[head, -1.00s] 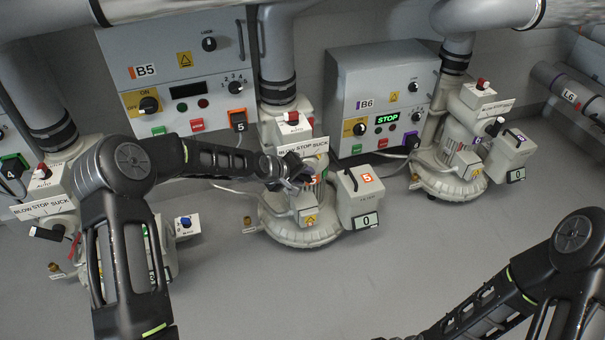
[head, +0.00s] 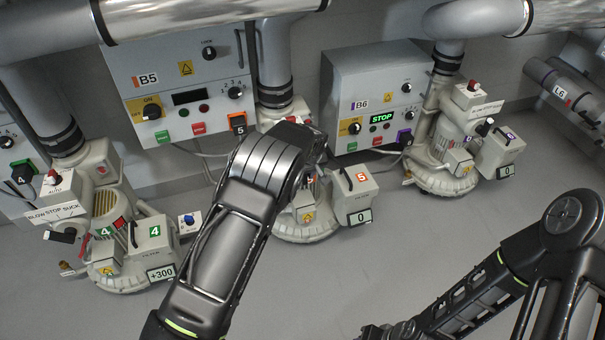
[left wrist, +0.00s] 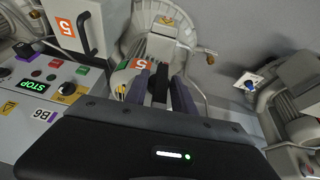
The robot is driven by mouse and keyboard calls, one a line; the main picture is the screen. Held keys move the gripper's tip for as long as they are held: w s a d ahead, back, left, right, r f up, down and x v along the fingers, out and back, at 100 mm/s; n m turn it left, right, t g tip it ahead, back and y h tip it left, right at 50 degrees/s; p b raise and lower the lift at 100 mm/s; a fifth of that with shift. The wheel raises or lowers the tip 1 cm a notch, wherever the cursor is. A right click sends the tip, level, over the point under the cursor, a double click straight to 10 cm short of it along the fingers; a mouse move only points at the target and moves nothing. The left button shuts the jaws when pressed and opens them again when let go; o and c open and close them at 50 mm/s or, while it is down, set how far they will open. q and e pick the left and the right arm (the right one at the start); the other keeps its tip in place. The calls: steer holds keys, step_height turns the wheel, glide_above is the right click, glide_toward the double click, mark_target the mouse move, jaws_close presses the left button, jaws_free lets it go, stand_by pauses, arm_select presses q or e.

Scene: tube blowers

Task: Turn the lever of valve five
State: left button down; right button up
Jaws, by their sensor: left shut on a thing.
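Blower five (head: 305,228) stands in the middle of the head view, with orange 5 labels and a display reading 0. My left arm covers its upper part, so its BLOW STOP SUCK plate and lever are hidden there. In the left wrist view, blower five (left wrist: 160,45) is ahead of my left gripper (left wrist: 160,85). Its two fingers are shut on a black bar (left wrist: 160,88), apparently the lever handle of valve five. The lever's position against its plate cannot be read. My right gripper (head: 392,331) is at the bottom edge, partly cut off, away from the blower.
Blower four (head: 125,240), reading +300, stands at left and blower six (head: 455,160), reading 0, at right. Control boxes B5 (head: 190,75) and B6 (head: 375,85) are behind; B6 shows a green STOP. Open grey floor (head: 420,240) lies in front.

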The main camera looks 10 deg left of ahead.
arm_select(q)
steer(key=shift+d+y, duration=0.1)
steer(key=shift+y, duration=0.3)
steer(key=c, duration=1.4)
jaws_free()
steer(key=p+v, duration=0.1)
steer(key=v, duration=0.6)
steer(key=shift+r+p, duration=0.3)
steer(key=shift+r, duration=0.05)
